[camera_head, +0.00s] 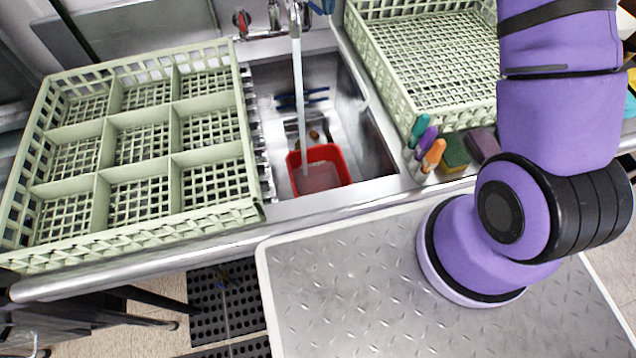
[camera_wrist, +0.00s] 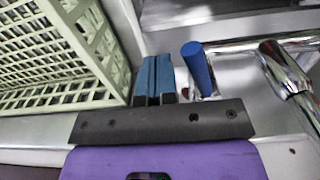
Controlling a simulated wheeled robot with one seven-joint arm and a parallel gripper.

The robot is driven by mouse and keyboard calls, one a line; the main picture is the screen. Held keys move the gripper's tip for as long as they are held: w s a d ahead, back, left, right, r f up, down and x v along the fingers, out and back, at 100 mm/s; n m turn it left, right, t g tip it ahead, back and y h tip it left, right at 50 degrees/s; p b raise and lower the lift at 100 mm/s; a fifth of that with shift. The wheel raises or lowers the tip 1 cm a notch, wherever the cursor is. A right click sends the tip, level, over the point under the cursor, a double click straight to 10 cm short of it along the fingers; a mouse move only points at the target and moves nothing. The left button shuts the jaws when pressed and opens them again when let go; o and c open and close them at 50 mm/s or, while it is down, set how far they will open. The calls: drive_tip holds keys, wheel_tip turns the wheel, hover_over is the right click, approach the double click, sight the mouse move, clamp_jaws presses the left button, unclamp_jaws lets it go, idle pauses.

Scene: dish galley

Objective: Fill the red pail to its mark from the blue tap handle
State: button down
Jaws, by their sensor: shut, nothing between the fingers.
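The red pail (camera_head: 344,162) stands in the sink under the spout, with a stream of water (camera_head: 299,100) falling into it. Its inside looks greyish; I cannot make out the water level or the mark. The blue tap handle (camera_wrist: 199,68) sticks up beside the chrome tap in the wrist view. My gripper (camera_wrist: 153,75) is shut and empty, its blue-padded fingers together just left of the handle with a small gap showing. In the head view my arm runs out at the top right and the gripper is not clearly seen.
A red tap handle (camera_head: 241,20) is left of the spout. A divided green rack (camera_head: 103,152) lies left of the sink (camera_head: 370,150) and another green rack (camera_head: 398,85) lies right. Coloured-handled tools (camera_head: 424,145) and sponges (camera_head: 454,153) stand at the sink's right edge.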

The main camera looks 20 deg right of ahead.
wheel_tip(320, 180, up, 8)
drive_tip(key=shift+s+a, duration=0.2)
drive_tip(key=shift+s, duration=0.05)
idle(1.5)
drive_tip(key=shift+r, duration=0.1)
idle(0.4)
drive_tip(key=s+d+r+t, duration=0.1)
drive_tip(key=s+d+r, duration=0.1)
drive_tip(key=s+r, duration=0.8)
drive_tip(key=s+d+r+t, duration=0.2)
drive_tip(key=s+r, duration=0.7)
drive_tip(key=s, duration=0.1)
drive_tip(key=s+d+r+t, duration=0.1)
drive_tip(key=s+d+t, duration=0.1)
drive_tip(key=s, duration=2.3)
drive_tip(key=shift+s+d+r, duration=0.15)
drive_tip(key=shift+s+d, duration=0.15)
drive_tip(key=shift+d, duration=0.35)
